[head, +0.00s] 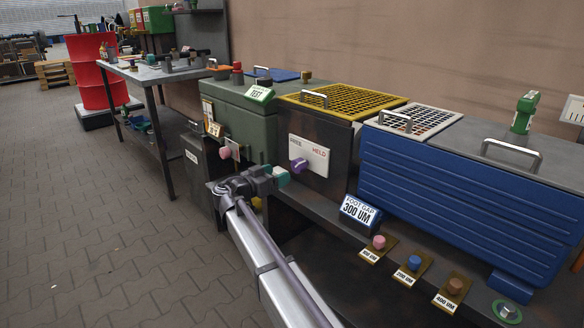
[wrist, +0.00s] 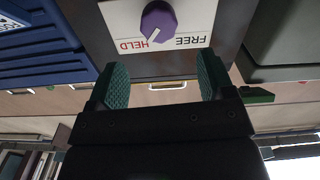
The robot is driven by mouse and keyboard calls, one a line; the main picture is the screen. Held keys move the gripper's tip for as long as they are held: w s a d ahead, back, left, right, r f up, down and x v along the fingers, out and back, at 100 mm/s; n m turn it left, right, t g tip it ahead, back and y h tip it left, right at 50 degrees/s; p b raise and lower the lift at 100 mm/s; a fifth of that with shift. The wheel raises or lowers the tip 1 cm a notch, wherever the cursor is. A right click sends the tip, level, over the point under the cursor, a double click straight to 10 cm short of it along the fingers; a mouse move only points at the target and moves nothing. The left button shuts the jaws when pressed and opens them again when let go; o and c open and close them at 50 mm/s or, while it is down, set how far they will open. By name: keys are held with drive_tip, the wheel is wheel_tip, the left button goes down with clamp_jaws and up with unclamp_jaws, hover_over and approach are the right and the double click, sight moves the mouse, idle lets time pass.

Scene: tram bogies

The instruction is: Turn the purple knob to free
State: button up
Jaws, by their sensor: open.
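The purple knob (head: 299,165) sits on a white plate (head: 317,158) on the front of a dark box, with the words FREE and HELD on the plate. In the wrist view the picture is upside down; the knob (wrist: 158,22) is at the top, and its white mark points toward the word HELD. My gripper (head: 279,175) is in front of the box, just left of the knob in the head view. In the wrist view its green-padded fingers (wrist: 162,78) are apart with nothing between them. The knob lies beyond the fingertips, untouched.
A yellow grate (head: 345,100) tops the dark box. A pink knob (head: 225,153) is on the green cabinet to the left. A blue ribbed box (head: 450,200) stands to the right. Below, a FOOT GAP sign (head: 358,211) and several coloured knobs (head: 413,263) line the shelf.

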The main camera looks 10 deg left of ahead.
sight(295, 167)
drive_tip(key=x, duration=1.1)
drive_tip(key=shift+f, duration=0.1)
drive_tip(key=c, duration=0.9)
